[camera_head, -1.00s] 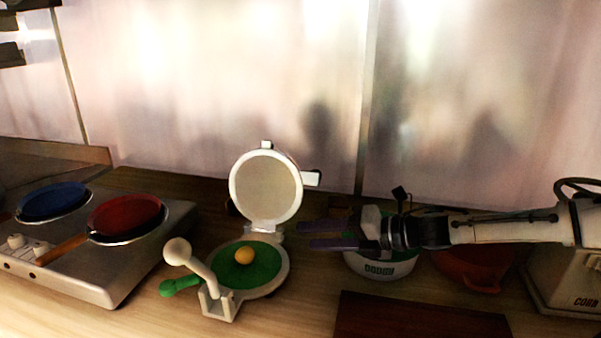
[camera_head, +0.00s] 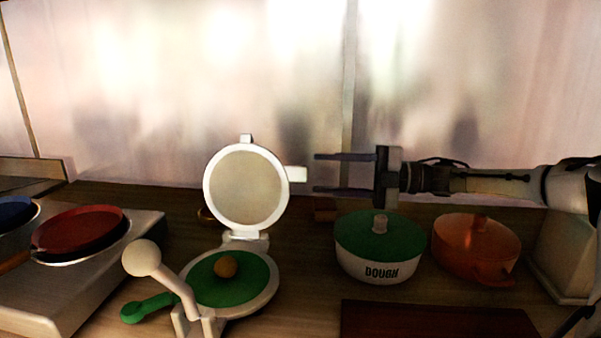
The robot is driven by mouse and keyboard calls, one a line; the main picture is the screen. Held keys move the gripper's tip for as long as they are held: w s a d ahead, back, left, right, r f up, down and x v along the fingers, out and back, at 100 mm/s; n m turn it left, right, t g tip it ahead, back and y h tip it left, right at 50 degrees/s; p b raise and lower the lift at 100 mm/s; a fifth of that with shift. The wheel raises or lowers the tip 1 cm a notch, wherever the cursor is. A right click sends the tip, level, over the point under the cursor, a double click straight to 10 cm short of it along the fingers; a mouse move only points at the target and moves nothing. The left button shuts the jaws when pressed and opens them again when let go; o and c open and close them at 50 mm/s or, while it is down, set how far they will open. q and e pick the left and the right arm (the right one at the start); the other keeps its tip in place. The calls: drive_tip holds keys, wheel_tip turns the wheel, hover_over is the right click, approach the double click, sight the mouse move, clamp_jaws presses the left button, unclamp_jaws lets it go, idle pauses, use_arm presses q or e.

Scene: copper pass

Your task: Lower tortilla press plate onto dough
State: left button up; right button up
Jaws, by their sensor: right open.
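The tortilla press stands open. Its upper plate (camera_head: 245,188), a pale disc with a white rim, is raised upright at the back hinge, with a white tab (camera_head: 296,174) on its right side. A dough ball (camera_head: 226,266) sits on the green lower plate (camera_head: 205,288). A white lever with a round knob (camera_head: 141,258) rises at the press's front left. My right gripper (camera_head: 316,173) is open and empty. Its two fingers point left, one above the other, close to the tab; whether they touch it I cannot tell. My left gripper is not in view.
A white pot labelled DOUGH with a green lid (camera_head: 372,236) stands right of the press, an orange pot (camera_head: 475,246) beyond it. A dark red board (camera_head: 440,322) lies in front. A stove with a red pan (camera_head: 80,230) and a blue pan (camera_head: 14,212) is at left.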

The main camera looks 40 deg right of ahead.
sight(301, 172)
drive_tip(key=p+x, duration=0.1)
drive_tip(key=x, duration=0.3)
drive_tip(key=shift+w+r, duration=0.15)
drive_tip(key=shift+p+x, duration=0.35)
drive_tip(key=shift+x, duration=0.4)
drive_tip(key=shift+a, duration=0.1)
clamp_jaws()
